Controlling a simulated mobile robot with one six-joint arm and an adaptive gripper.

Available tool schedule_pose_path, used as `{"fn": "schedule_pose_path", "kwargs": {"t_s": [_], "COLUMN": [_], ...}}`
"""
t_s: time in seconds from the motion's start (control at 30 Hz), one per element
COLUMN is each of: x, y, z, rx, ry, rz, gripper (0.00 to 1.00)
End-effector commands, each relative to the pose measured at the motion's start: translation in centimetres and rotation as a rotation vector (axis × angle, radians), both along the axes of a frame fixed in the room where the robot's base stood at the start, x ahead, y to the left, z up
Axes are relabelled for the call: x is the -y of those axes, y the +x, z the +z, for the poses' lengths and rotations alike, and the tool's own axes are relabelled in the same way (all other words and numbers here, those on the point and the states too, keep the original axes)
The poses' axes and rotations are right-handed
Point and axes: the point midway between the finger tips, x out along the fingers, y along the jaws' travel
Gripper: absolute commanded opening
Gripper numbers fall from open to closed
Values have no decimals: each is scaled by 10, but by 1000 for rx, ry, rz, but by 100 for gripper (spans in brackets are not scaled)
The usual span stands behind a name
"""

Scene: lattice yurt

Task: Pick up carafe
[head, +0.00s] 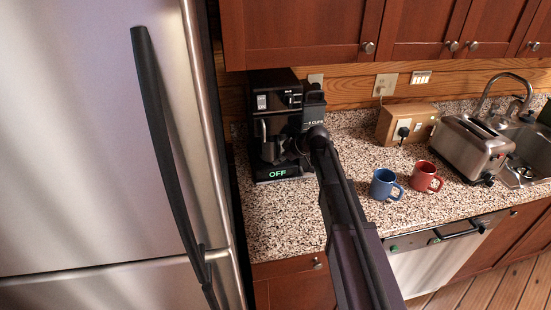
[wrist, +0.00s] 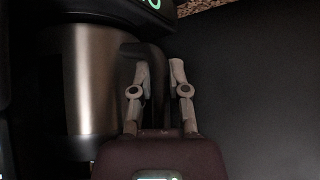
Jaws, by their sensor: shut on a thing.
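The carafe (head: 268,147) is a metal pot with a black handle, inside the black coffee maker (head: 272,88) on the counter. The coffee maker's base shows a green "OFF". In the wrist view the carafe (wrist: 95,85) fills the left side, its brushed metal body upright beside my gripper. My gripper (wrist: 160,68) is shut on the carafe's black handle, one finger on each side. In the head view my own arm reaches in from below and mostly hides the gripper and the handle.
A blue mug (head: 384,184) and a red mug (head: 425,176) stand to the right on the speckled counter (head: 285,220). A toaster (head: 468,145) and sink (head: 530,165) are farther right. The steel fridge (head: 90,130) stands close on the left. Wooden cabinets (head: 300,30) hang above.

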Motion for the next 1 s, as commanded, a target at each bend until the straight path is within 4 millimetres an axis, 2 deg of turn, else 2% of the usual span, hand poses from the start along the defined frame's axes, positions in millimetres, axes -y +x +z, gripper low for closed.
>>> {"fn": "schedule_pose_path", "kwargs": {"t_s": [0.03, 0.27, 0.7, 1.0], "x": [3, 14, 38, 47], "y": [-11, -50, -135, -166], "z": [0, 0, 0, 0], "rx": [0, 1, 1, 0], "ry": [1, 1, 1, 1], "rz": [0, -1, 1, 0], "gripper": [0, 0, 0, 0]}}
